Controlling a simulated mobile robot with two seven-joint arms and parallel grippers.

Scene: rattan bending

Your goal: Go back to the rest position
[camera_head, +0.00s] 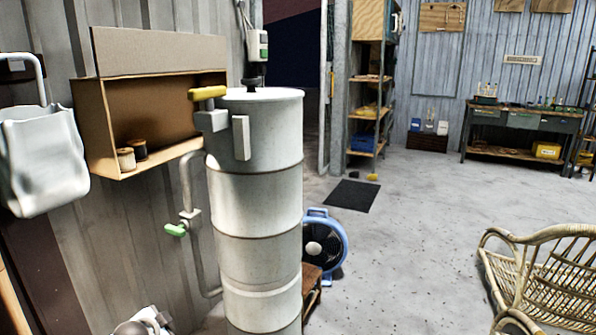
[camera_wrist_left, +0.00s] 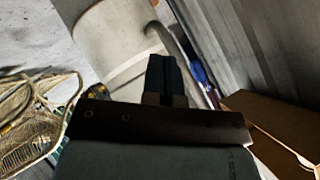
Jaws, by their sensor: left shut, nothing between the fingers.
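My left gripper (camera_wrist_left: 165,78) shows in the left wrist view, with its dark fingers closed together and nothing between them. Behind the fingers in that view is a pale cylinder (camera_wrist_left: 108,42), with a wall beside it. In the head view, a tall white steam cylinder (camera_head: 262,190) stands in the centre-left, with a yellow-handled latch and a green-handled valve (camera_head: 175,230) on its pipe. A pale rounded part of mine shows at the bottom left of the head view; its gripper end cannot be made out. My right gripper is in neither view.
A wooden wall shelf (camera_head: 150,82) with two spools and a hanging white bag (camera_head: 42,160) are at the left. A blue fan (camera_head: 322,243) stands behind the cylinder. A rattan chair (camera_head: 545,270) is at the right. The floor between is clear, with a dark mat farther back.

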